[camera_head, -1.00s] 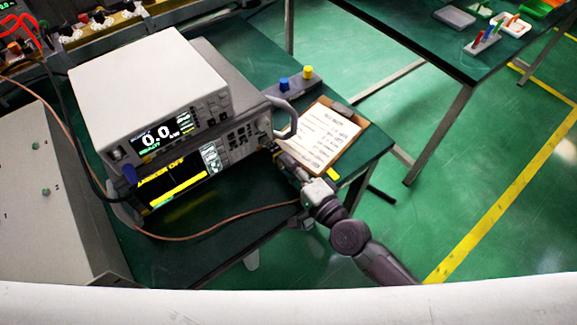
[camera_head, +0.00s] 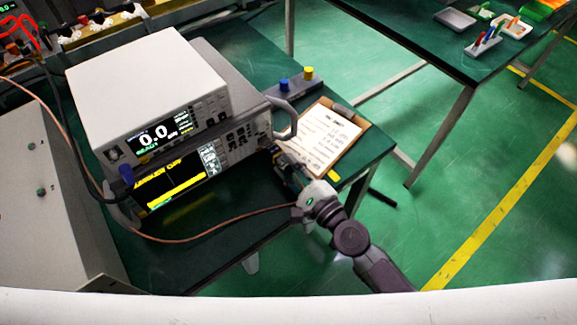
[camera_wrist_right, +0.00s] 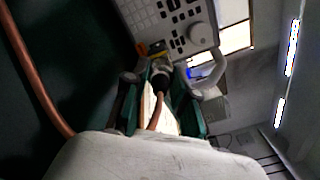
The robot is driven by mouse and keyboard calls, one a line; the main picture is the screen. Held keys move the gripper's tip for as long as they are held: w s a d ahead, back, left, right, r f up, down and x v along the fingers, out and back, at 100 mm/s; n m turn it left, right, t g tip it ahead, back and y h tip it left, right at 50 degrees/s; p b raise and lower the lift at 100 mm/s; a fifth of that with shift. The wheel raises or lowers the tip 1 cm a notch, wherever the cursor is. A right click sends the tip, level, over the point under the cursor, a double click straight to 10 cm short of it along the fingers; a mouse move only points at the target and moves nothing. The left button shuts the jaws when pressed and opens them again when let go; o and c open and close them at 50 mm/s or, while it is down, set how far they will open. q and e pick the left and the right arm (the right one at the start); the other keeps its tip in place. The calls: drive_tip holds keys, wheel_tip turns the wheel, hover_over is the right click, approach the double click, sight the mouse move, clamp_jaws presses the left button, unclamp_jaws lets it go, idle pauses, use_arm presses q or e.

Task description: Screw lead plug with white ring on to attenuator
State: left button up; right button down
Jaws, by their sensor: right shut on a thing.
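My right gripper (camera_head: 284,168) is at the lower right front of the generator (camera_head: 236,150), beside the clipboard. In the right wrist view its fingers (camera_wrist_right: 160,95) are shut around the dark lead plug (camera_wrist_right: 161,80), whose copper-coloured lead runs back toward the wrist. A small light metallic and yellowish part, seemingly the attenuator (camera_wrist_right: 157,58), sits just beyond the plug on the generator's front panel, in line with it. I cannot tell whether the two are threaded together. The white ring is not clear. My left gripper is not in view.
A white meter (camera_head: 150,90) reading 0.0 stands on the generator. A clipboard (camera_head: 325,138) lies right of it on the green table. The copper lead (camera_head: 225,224) loops across the table front. A grey box (camera_head: 50,200) stands at the left.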

idle(0.5)
drive_tip(key=c, duration=0.9)
unclamp_jaws()
drive_tip(key=v, duration=1.2)
